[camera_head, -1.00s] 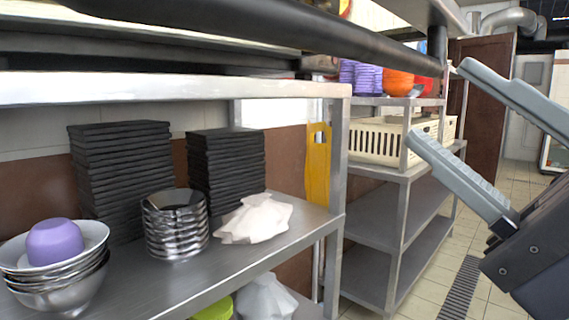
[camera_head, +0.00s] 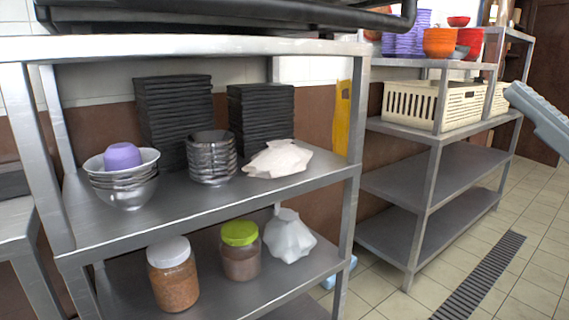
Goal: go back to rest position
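One grey finger of my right gripper (camera_head: 541,118) shows at the right edge of the head view. The rest of that gripper is cut off by the frame, so its opening is hidden. The finger appears in front of the far shelving and the floor, with nothing seen held against it. My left gripper is not in the picture.
A metal shelf (camera_head: 335,176) on the left holds steel bowls (camera_head: 125,186), a purple bowl (camera_head: 122,156), black stacked trays (camera_head: 262,120) and jars (camera_head: 172,275). Another rack (camera_head: 440,135) holds cream baskets (camera_head: 455,106). Tiled floor (camera_head: 530,255) with a drain grate (camera_head: 485,280) is clear at right.

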